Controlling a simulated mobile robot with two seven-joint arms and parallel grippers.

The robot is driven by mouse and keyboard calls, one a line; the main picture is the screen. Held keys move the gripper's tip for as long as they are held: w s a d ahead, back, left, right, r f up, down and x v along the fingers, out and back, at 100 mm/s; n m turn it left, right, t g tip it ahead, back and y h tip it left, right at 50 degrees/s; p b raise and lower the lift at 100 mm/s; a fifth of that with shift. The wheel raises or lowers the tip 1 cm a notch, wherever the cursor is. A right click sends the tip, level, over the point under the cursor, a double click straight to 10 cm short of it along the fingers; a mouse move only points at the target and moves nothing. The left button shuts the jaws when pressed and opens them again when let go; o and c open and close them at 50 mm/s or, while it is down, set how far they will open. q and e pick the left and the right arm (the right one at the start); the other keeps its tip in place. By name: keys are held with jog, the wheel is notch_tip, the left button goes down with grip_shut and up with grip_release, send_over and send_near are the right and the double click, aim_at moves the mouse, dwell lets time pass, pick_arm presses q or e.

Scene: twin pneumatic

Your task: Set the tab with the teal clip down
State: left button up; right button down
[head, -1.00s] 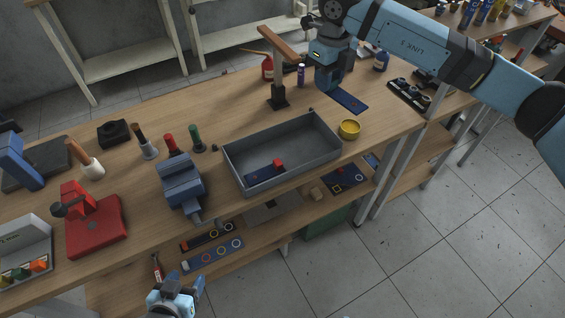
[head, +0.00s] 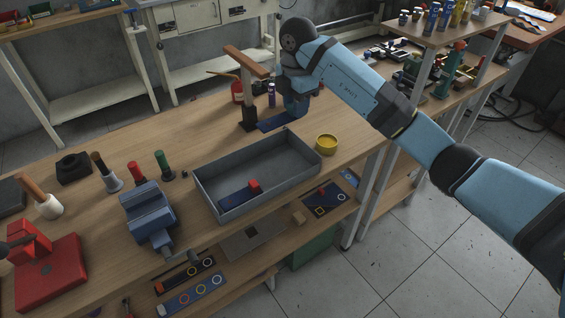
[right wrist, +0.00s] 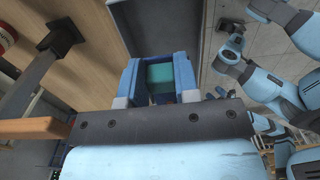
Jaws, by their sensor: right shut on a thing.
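My right gripper (head: 296,108) is low over the workbench, beyond the grey tray. In the right wrist view its two blue fingers (right wrist: 155,80) are shut on the teal clip (right wrist: 160,74), which shows between them. A dark blue strip (head: 274,125), seemingly the tab of that clip, sticks out to the left below the gripper. It is at or just above the bench top; I cannot tell whether it touches. The rest of the tab is hidden by the gripper. My left gripper is not in view.
The grey tray (head: 205,190) holds a dark blue tab with a red clip (head: 254,186). A post with a wooden arm (head: 248,112) stands close left of the gripper. A yellow bowl (head: 327,144) is to the right. A blue vise (head: 148,212) sits further left.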

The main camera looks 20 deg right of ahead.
send_over(294, 160)
notch_tip(294, 160, down, 11)
jog(key=shift+f+b, duration=0.1)
jog(key=shift+b, duration=0.2)
jog(key=shift+f, duration=2.25)
jog(key=shift+s+f, duration=0.1)
jog(key=c, duration=0.9)
grip_release()
jog(key=shift+o, duration=0.2)
